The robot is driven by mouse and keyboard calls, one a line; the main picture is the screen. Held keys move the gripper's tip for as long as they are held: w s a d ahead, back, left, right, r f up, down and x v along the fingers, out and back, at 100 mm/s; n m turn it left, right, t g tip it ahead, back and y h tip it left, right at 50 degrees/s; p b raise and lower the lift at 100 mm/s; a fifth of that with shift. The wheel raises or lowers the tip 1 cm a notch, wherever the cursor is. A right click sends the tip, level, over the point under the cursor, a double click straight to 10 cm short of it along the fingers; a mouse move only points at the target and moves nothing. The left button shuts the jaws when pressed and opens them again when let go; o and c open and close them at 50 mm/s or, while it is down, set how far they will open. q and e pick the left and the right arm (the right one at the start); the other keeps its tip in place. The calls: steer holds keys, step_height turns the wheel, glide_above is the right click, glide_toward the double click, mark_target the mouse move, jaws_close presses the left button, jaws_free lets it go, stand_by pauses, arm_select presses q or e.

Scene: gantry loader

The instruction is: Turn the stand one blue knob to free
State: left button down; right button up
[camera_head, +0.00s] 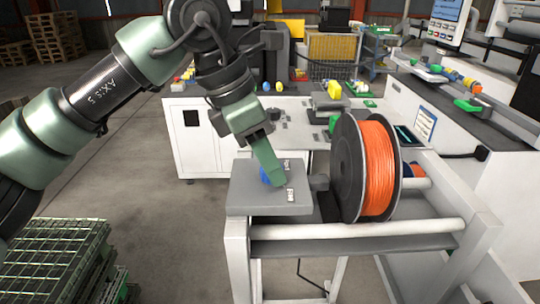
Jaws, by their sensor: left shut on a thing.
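A blue knob (265,175) sits on top of the grey plate (250,198) at the left end of the white spool stand (237,250). My left gripper (273,180) points down at the knob and is shut on it. Its green finger hides most of the knob, so the knob's turned position cannot be told. Small white labels (291,195) lie on the plate beside the finger. My right gripper is not in view.
A large spool of orange filament (378,168) stands on the stand just right of the plate. A white workbench (205,140) with small coloured parts is behind. Green crates (55,262) stand at lower left, with open floor between.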

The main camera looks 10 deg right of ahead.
arm_select(q)
steer(key=m+g+p, duration=0.1)
steer(key=m, duration=0.1)
steer(key=m+p, duration=0.1)
steer(key=m, duration=0.1)
steer(key=shift+w+r+m+g+p, duration=0.15)
steer(key=shift+m+g+p, duration=0.15)
steer(key=shift+m+g, duration=0.1)
steer(key=shift+m, duration=0.3)
steer(key=c, duration=0.9)
jaws_free()
steer(key=shift+c, duration=0.2)
steer(key=b+v, duration=0.1)
steer(key=v, duration=0.6)
steer(key=shift+r, duration=0.3)
